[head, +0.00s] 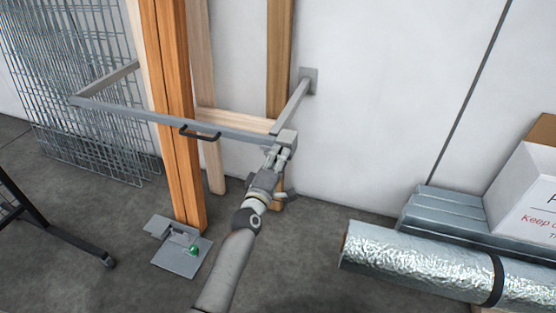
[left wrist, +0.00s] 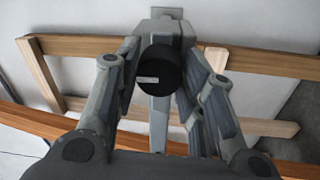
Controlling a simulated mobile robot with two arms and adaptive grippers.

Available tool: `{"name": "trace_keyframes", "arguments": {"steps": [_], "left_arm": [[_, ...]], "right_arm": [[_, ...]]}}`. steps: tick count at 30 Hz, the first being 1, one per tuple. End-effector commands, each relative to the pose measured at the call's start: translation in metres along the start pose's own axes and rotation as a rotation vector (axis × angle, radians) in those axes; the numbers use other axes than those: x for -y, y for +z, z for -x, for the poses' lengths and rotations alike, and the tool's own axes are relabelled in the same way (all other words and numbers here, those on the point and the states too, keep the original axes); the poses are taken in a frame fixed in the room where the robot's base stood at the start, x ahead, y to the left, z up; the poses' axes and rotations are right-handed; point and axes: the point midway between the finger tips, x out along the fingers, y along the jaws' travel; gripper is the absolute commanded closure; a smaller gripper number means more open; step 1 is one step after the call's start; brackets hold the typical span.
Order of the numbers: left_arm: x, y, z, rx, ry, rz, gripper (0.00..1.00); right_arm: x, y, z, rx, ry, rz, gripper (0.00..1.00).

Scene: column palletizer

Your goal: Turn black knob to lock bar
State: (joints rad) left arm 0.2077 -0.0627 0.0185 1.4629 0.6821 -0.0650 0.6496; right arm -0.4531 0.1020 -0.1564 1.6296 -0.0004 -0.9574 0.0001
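The black knob (left wrist: 160,73) is round, with a small pale mark lying about level on its face. It sits on a grey end block (head: 285,138) at the right end of the grey bar (head: 160,117). My left gripper (head: 277,154) is at this end block. In the left wrist view its two fingers lean inward and flank the knob closely, seemingly touching both sides. The knob is hidden by my gripper in the head view. The bar runs across in front of the timber, with a black handle (head: 200,133) on it. My right gripper is not in view.
Orange timber posts (head: 178,150) and paler boards stand behind the bar. Wire mesh panels (head: 75,90) lean at the left. A green-tipped foot pedal (head: 180,262) is on the floor. A foil roll (head: 420,262) and white box (head: 515,190) are at the right.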

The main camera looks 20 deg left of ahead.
Motion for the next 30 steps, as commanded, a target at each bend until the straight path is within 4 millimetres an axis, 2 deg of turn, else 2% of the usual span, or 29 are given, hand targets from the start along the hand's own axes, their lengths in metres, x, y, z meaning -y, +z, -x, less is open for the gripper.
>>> {"name": "trace_keyframes", "arguments": {"steps": [1, 4, 13, 17, 20, 30], "left_arm": [[0.000, 0.000, 0.000, -0.001, 0.000, -0.001, 0.55], [0.000, 0.000, 0.000, 0.000, 0.000, -0.002, 0.42], [0.000, 0.000, 0.000, 0.001, 0.000, -0.004, 0.42], [0.001, 0.001, 0.007, 0.001, -0.001, -0.004, 0.42], [0.001, 0.001, 0.019, 0.000, -0.001, -0.003, 0.42], [0.001, 0.000, 0.084, 0.001, -0.002, -0.004, 0.42]], "right_arm": [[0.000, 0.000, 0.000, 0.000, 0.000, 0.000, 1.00], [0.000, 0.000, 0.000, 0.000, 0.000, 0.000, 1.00], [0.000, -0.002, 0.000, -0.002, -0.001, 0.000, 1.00], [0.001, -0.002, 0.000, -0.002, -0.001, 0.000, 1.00], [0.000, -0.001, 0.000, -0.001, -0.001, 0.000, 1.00], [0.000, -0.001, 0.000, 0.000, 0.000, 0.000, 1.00]]}}
